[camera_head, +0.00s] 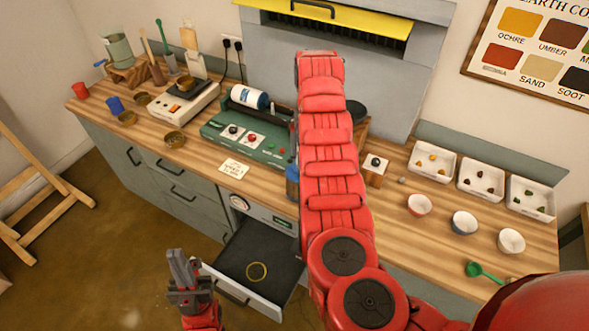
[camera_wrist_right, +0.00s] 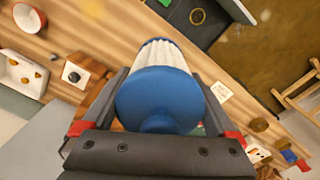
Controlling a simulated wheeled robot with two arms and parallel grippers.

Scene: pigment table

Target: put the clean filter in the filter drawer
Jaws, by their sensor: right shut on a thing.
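The clean filter (camera_wrist_right: 165,90) is a white pleated cylinder with a blue end cap. My right gripper (camera_wrist_right: 160,120) is shut on it in the right wrist view. In the head view my red right arm hides that gripper and most of what it holds; a blue piece (camera_head: 292,183) shows at the arm's left edge, and I cannot tell what it belongs to. The filter drawer (camera_head: 232,262) stands open below the bench, dark inside, with a yellowish ring (camera_head: 257,272) on its floor. My left gripper (camera_head: 184,272) is left of the drawer, empty; its jaw gap is unclear.
White trays (camera_head: 432,162) and small bowls (camera_head: 464,222) stand at the right. A wooden ladder-like frame (camera_head: 40,205) is at far left. Floor left of the drawer is clear.

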